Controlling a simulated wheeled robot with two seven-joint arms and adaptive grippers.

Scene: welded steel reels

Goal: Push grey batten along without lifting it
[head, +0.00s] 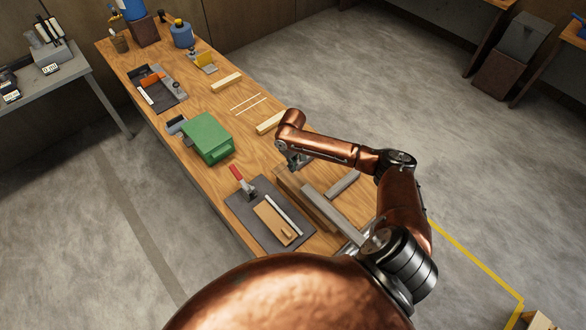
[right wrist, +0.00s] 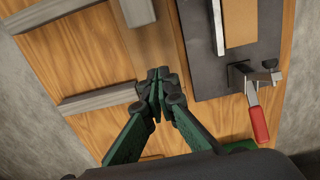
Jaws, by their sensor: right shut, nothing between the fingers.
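A long grey batten (head: 345,222) lies near the bench's front end, beside a brown strip (head: 302,202). In the right wrist view the batten's end (right wrist: 138,10) shows ahead of my fingers, next to the brown strip (right wrist: 178,35). My right gripper (head: 294,161) is shut and empty, low over the bench. Its closed fingertips (right wrist: 158,80) appear a little short of the batten's end; I cannot tell whether they touch anything. A shorter grey bar (head: 343,184) lies across, to the left of the fingertips in the right wrist view (right wrist: 98,98). My left gripper is not in view.
A dark mat (head: 238,208) with a red-handled clamp (head: 237,174) and a tan board (head: 268,220) lies beside the strip. A green box (head: 208,138) and a pale wood block (head: 268,123) stand farther back. Another grey bar (right wrist: 45,14) shows in the right wrist view.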

